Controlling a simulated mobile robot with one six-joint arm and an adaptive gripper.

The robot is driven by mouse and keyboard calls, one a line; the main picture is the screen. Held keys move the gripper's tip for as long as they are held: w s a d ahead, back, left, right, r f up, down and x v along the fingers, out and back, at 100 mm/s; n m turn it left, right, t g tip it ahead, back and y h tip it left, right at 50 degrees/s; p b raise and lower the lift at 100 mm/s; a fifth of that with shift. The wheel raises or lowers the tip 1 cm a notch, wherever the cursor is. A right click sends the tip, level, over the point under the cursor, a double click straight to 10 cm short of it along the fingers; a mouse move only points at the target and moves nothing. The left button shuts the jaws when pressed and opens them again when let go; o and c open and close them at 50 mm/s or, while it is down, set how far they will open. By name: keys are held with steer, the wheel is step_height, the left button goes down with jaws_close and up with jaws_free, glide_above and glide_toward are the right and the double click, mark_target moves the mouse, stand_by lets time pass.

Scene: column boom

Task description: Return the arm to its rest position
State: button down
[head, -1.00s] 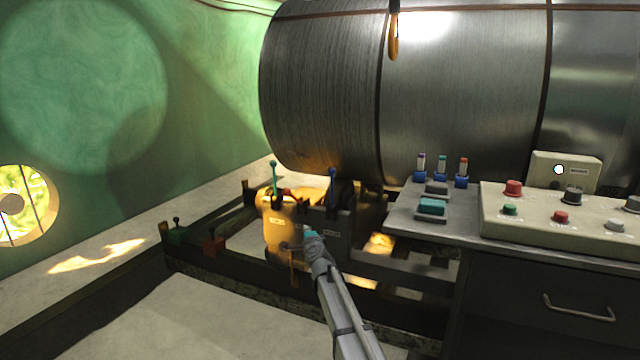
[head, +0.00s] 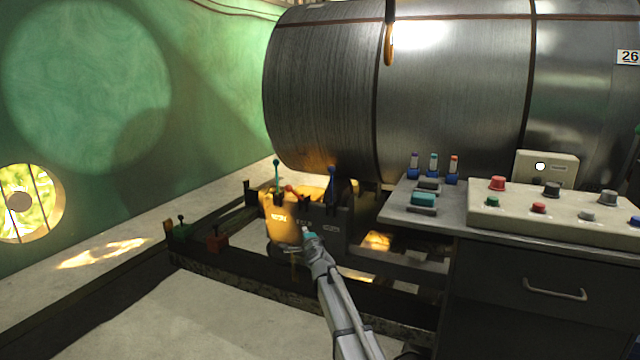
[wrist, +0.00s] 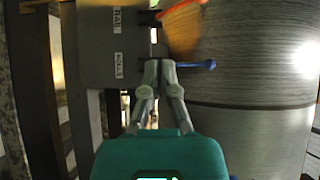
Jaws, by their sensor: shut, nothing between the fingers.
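My arm reaches up from the bottom middle of the head view, and my gripper (head: 306,232) is at its far end, in front of the grey lever box (head: 338,238). In the wrist view my gripper (wrist: 158,64) is shut with its fingertips together and nothing between them. A blue-knobbed lever (wrist: 208,64) lies just right of the fingertips there; I cannot tell whether they touch.
A large metal drum (head: 455,90) fills the back. A desk (head: 515,285) with a button panel (head: 560,222) stands at the right. Dark floor rails (head: 230,265) run around the box. Pale floor (head: 190,315) at the front left is clear.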

steer(key=s+d+r+n+g+h+p, duration=0.1)
steer(key=s+d+r+n+g+p, duration=0.4)
steer(key=s+p, duration=0.8)
steer(key=s+d+r+n+g+h+p, duration=0.2)
steer(key=s+d+r+n+g+p, duration=0.2)
steer(key=s+d+r+p, duration=0.5)
steer(key=s+d+r+n+g+h+p, duration=0.1)
steer(key=s+d+r+n+g+p, duration=0.4)
steer(key=s+p, duration=1.4)
step_height(320, 180, up, 4)
steer(key=s+d+g, duration=0.2)
steer(key=d+g, duration=0.1)
steer(key=shift+s+f+n+h, duration=0.2)
steer(key=shift+s+n+h, duration=0.1)
steer(key=shift+d, duration=0.45)
